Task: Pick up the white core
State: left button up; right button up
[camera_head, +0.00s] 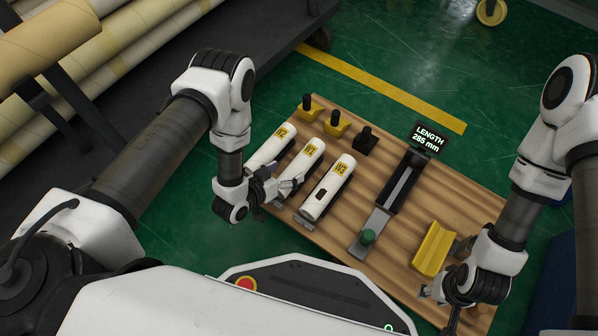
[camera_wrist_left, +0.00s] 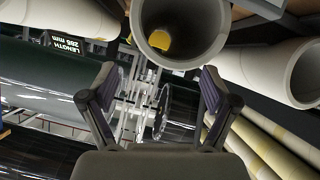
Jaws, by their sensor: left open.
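Three white cores lie side by side on a wooden board (camera_head: 405,280): W2 (camera_head: 272,147), W1 (camera_head: 303,160) and W3 (camera_head: 328,188). W3 has a dark mark on its side. My left gripper (camera_head: 283,186) is open at the near end of W1, partly covering it. In the left wrist view, a hollow white tube end (camera_wrist_left: 222,32) is ahead of and above the open fingers (camera_wrist_left: 160,76), with a yellow thing visible through it. My right gripper (camera_head: 442,296) is by a yellow block (camera_head: 433,248); its jaw state is unclear.
Yellow and black holders (camera_head: 335,124) stand behind the cores. A dark slotted fixture with a green knob (camera_head: 368,236) and a "LENGTH 285 mm" display (camera_head: 428,138) is to their right. Large rolls (camera_head: 60,40) sit on a rack at left. Green floor lies beyond the board.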

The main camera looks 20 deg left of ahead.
aim_at(292, 168)
pick_arm(q)
jog(key=b+x, duration=0.2)
jog(key=x, duration=0.1)
jog(key=b+x, duration=0.1)
jog(key=shift+w+a+f, duration=0.1)
jog(key=shift+a+f, duration=0.05)
jog(key=shift+f, duration=0.3)
pick_arm(e)
notch_tip(292, 168, down, 4)
jog(key=shift+w+r, duration=0.1)
jog(key=shift+r, duration=0.05)
pick_arm(q)
jog(key=shift+w+r, duration=0.1)
jog(key=shift+c, duration=0.7)
pick_arm(e)
jog(key=shift+r, duration=0.15)
pick_arm(q)
jog(key=c, duration=1.2)
